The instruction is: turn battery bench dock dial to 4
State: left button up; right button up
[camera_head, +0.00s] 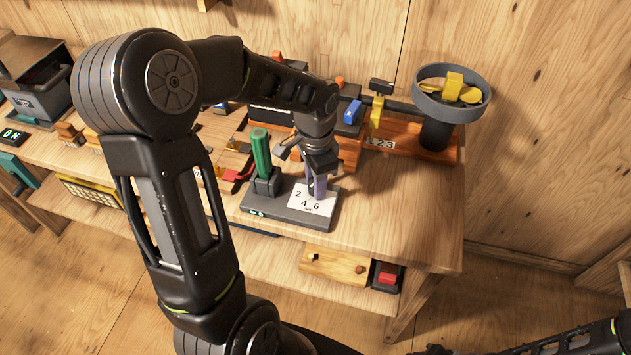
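The battery bench dock (284,215) is a dark grey base on the table, with a green battery-like cylinder (261,150) upright in a socket on its left. A white plate (325,205) on its right side carries the numbers 2, 4 and 6. A purple dial handle (317,185) stands above this plate. My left gripper (318,168) points down right at the handle's top and hides part of it. Whether its fingers are closed on the handle cannot be told. The dial's pointer mark is hidden. My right arm (575,342) shows at the lower right, its gripper out of view.
A blue-topped item (352,111) is close behind the gripper. The table's right part (410,205) is bare. A shelf below holds a wooden board (333,264) and a red-button box (387,275).

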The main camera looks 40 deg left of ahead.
pick_arm(q)
jog(key=o, duration=0.4)
notch_tip(320, 180, up, 8)
jog(key=shift+f, duration=0.1)
dwell(0.5)
dwell(0.4)
